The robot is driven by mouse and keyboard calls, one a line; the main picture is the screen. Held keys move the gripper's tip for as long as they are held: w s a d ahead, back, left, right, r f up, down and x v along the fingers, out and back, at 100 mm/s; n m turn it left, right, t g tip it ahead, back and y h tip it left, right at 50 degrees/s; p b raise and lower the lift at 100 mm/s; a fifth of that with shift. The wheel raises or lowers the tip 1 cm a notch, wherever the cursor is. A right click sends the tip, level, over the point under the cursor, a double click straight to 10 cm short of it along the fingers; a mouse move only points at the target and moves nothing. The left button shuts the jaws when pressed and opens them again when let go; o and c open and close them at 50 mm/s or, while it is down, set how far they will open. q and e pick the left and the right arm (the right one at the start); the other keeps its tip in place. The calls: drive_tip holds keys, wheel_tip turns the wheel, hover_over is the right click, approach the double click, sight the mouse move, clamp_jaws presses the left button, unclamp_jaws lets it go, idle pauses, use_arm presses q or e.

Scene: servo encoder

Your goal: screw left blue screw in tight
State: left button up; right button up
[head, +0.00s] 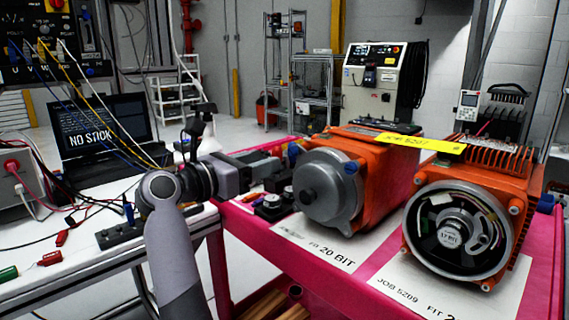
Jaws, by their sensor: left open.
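The left orange motor (375,175) has a round grey end cover (325,190) facing me. A blue screw (293,152) shows at the cover's upper left edge, and a second blue screw (351,166) at its upper right. I cannot tell how deep either screw sits. My left gripper (279,170) is open, just left of the motor, pointing right at about the height of the left blue screw. It looks close to that screw, but I cannot tell whether it touches it. My right gripper is not in view.
A second orange motor (500,175) with an open encoder end stands at right on the pink bench (255,225). Paper sheets lie under both motors. Small dark parts (270,207) lie below my gripper. A white table (100,262) with laptop (97,125) and wires is at left.

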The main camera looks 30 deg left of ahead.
sight(291, 151)
use_arm(q)
drive_tip(key=shift+b+x, duration=0.35)
drive_tip(key=shift+x, duration=3.25)
drive_tip(key=shift+s, duration=0.1)
drive_tip(key=shift+c, duration=0.4)
clamp_jaws()
